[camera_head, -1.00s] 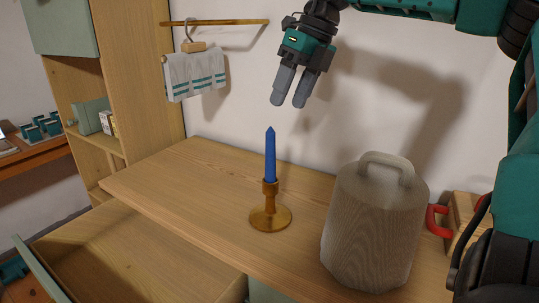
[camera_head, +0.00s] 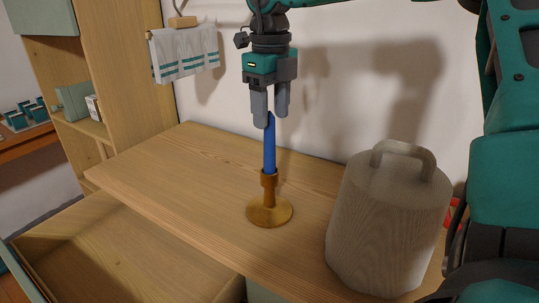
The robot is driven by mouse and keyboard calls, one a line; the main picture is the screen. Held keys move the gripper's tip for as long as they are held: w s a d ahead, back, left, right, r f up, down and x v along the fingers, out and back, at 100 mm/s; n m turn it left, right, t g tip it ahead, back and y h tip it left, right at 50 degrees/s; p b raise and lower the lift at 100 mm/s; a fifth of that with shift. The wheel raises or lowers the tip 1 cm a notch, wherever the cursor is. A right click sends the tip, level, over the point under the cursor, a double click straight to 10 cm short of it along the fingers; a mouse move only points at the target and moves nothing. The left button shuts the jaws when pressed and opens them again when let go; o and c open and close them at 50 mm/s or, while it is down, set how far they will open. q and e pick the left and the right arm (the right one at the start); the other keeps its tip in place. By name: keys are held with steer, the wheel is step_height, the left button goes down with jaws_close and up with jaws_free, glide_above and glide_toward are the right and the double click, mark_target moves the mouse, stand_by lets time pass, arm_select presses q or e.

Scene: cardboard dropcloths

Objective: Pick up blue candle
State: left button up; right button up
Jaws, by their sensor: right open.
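The blue candle (camera_head: 269,152) stands upright in a brass-coloured candlestick (camera_head: 269,210) on the wooden tabletop. My right gripper (camera_head: 270,120) points down over the candle. It is open, and its fingertips are at the height of the candle's top. One finger overlaps the tip in the picture, and I cannot tell whether they touch. My left gripper is not in view.
A wooden lidded container (camera_head: 388,225) with a handle stands to the right of the candlestick. An open drawer (camera_head: 120,255) lies below the tabletop's front left. A striped towel (camera_head: 185,55) hangs at the back left. The tabletop (camera_head: 185,170) left of the candlestick is clear.

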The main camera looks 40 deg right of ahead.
mark_target(270, 133)
step_height(270, 133, down, 5)
steer(key=shift+w+f, duration=0.15)
jaws_close()
stand_by(0.6)
